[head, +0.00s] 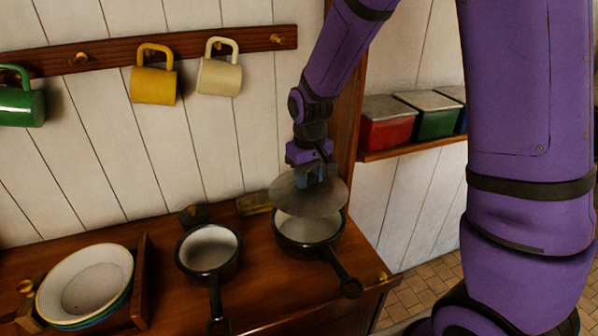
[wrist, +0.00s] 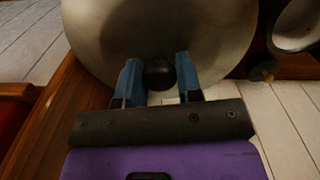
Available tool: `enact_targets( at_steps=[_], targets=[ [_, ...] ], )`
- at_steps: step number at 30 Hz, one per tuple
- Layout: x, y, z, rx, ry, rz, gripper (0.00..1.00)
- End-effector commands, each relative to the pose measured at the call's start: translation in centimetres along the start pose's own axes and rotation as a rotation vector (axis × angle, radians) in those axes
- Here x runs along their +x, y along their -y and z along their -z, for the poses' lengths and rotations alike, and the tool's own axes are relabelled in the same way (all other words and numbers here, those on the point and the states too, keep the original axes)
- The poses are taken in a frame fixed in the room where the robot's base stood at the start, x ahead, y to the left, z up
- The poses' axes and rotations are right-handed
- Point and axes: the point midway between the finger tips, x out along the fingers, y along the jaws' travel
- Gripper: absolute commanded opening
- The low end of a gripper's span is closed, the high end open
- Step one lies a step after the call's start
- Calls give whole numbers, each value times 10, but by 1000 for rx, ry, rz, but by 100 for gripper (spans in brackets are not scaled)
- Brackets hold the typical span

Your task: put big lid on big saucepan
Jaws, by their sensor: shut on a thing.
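The big lid (head: 300,202) is a grey metal disc held above the right-hand saucepan, which looks like the big saucepan (head: 310,232). The lid covers the back part of the pan's opening in the head view, and the pale inside shows below its front edge. The lid seems apart from the rim and slightly tilted. My gripper (head: 316,176) is shut on the lid's dark knob. In the wrist view, the two blue fingers of my gripper (wrist: 158,78) flank the knob, and the lid (wrist: 160,30) fills the top. The saucepan under it is hidden there.
A second black saucepan (head: 208,250) stands to the left, with a small dark round thing (head: 193,214) behind it. A wooden rack with bowls (head: 85,284) is at the far left. Mugs (head: 153,82) hang above. A shelf with tins (head: 388,122) is at right.

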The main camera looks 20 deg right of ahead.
Motion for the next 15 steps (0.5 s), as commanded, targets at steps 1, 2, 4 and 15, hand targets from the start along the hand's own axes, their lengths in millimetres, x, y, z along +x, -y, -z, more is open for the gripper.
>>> enact_targets(
  at_steps=[1,2,4,15],
  targets=[
    [4,0,0,0,1,0,1],
    [6,0,0,0,1,0,1],
    [11,0,0,0,1,0,1],
    [43,0,0,-1,1,0,1]
  ],
)
